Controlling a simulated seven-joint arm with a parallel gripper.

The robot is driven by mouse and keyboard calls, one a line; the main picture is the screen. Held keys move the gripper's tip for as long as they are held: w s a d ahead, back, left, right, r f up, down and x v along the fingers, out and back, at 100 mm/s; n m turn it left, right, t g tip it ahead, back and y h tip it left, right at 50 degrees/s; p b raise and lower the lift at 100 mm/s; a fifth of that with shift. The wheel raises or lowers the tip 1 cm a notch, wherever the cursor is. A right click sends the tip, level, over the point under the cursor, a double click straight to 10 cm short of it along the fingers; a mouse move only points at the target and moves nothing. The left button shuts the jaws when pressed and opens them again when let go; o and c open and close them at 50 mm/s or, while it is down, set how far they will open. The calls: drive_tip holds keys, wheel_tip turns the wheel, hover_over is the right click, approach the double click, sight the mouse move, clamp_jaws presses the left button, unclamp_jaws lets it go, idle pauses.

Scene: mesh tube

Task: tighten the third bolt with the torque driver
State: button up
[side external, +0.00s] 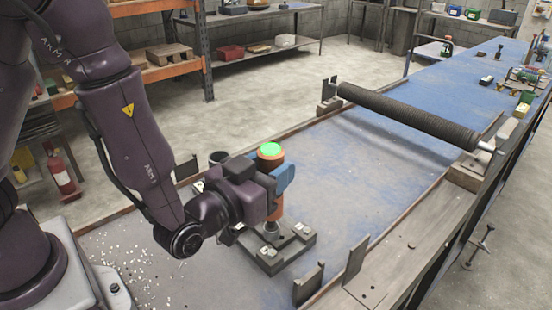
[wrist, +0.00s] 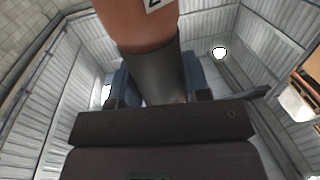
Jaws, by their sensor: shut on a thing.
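The torque driver (side external: 276,208) has an orange body and a lit green top, and stands about upright. My gripper (side external: 273,181) is shut around its upper part, with a blue finger showing on the right. In the wrist view, the driver's orange and dark grey body (wrist: 152,70) rises between the blue fingers, with part of a label at the top edge. Below the driver is a dark grey base (side external: 268,264) with small white labels on its arms. The driver's lower end is over this base near its middle; I cannot tell whether it sits on a bolt, or which bolt is the third.
A long dark mesh roller (side external: 405,114) lies across the blue table (side external: 345,185) at the back. Upright metal brackets (side external: 308,286) stand along the table's edges. Small pale bits (side external: 140,262) are scattered at the left. The blue surface right of the base is clear.

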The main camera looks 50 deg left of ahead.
drive_tip(key=shift+f, duration=3.25)
idle(1.2)
drive_tip(key=shift+r, duration=0.1)
idle(0.4)
